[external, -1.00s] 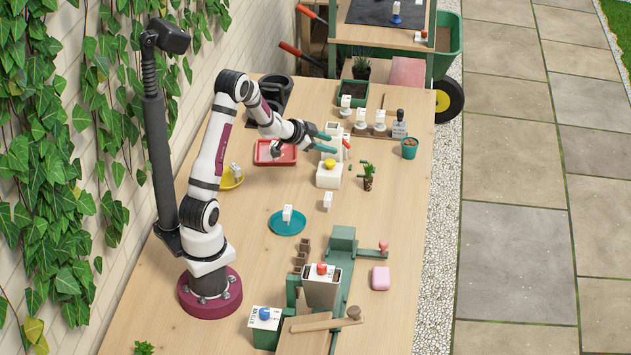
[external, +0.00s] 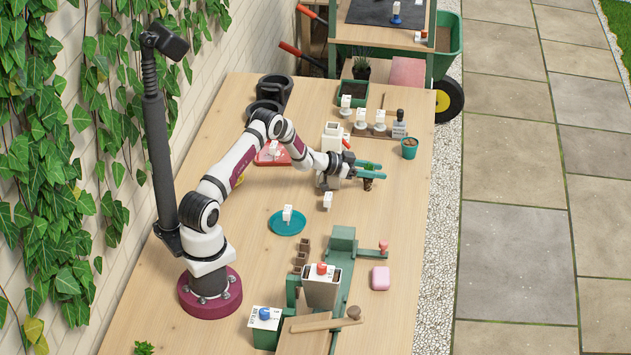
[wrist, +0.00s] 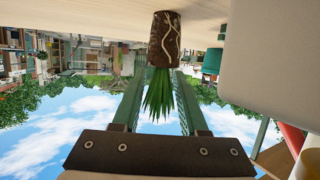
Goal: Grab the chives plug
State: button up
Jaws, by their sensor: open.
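The chives plug (external: 368,184) is a small dark-brown soil plug with green leaves, upright on the wooden table right of the middle in the external view. In the wrist view, which is upside down, the plug (wrist: 165,40) shows its brown soil with pale roots at the top, and narrow green leaves hang down in the picture. My gripper (external: 370,170) is low at the plug, with its green fingers spread. In the wrist view, the leaves lie between the two fingers of my gripper (wrist: 157,88). I cannot tell whether either finger touches the plug.
A teal pot (external: 409,150) stands behind and to the right. A large pale object (wrist: 270,55) is close on the right in the wrist view.

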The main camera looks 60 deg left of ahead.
jog(key=shift+w+d+f, duration=0.2)
jog(key=shift+w, duration=0.2)
grip_shut()
jog(key=shift+r, duration=0.1)
